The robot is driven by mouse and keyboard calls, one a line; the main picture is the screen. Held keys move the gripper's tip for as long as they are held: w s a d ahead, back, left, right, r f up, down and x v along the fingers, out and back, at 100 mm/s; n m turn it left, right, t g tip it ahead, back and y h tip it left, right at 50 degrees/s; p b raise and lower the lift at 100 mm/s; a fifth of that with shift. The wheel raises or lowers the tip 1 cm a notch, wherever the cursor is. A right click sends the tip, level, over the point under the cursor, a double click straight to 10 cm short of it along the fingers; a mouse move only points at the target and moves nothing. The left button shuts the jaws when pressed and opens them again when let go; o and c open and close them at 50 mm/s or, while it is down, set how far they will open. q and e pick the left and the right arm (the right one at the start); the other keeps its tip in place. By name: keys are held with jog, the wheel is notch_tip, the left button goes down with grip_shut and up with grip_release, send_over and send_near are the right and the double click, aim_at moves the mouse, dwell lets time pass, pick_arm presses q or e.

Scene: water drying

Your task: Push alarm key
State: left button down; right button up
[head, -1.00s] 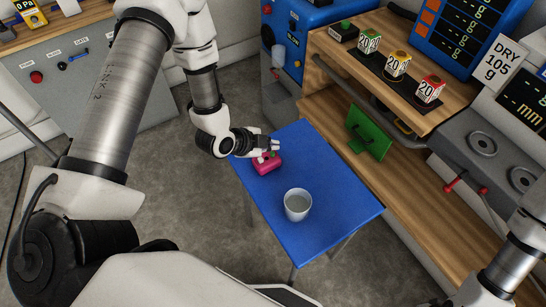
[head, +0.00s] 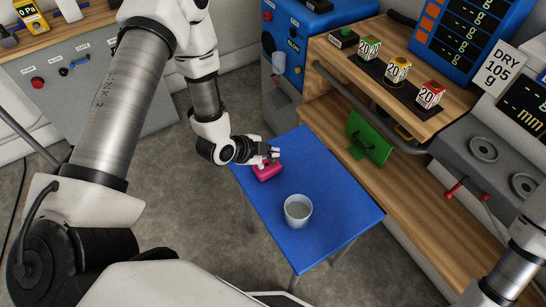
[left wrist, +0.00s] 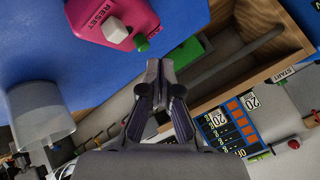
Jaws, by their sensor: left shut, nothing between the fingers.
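A pink box (head: 267,172) stands on the blue table (head: 335,200), near its far left edge. In the left wrist view the pink box (left wrist: 85,22) is marked RESET and carries a white key (left wrist: 115,29) and a green key (left wrist: 142,43). My left gripper (head: 275,152) is shut and empty, just above and behind the box in the head view. In the left wrist view its fingertips (left wrist: 160,66) are close to the green key; I cannot tell whether they touch it. My right gripper is not in view.
A cup of water (head: 298,210) stands on the blue table, nearer than the box; the rest of the tabletop is clear. A wooden bench (head: 410,185) with several numbered blocks, a green panel (head: 368,138) and red-handled levers runs along the right.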

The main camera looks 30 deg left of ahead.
aim_at(271, 160)
pick_arm(q)
jog(key=shift+f, duration=0.1)
dwell(0.3)
jog(key=shift+f, duration=0.35)
jog(key=shift+f+b, duration=0.35)
jog(key=shift+b, duration=0.05)
dwell(0.3)
jog(key=shift+r, duration=0.15)
jog(key=shift+r+p, duration=0.7)
jog(key=shift+p, duration=0.05)
notch_tip(271, 160, up, 6)
jog(key=p, duration=0.5)
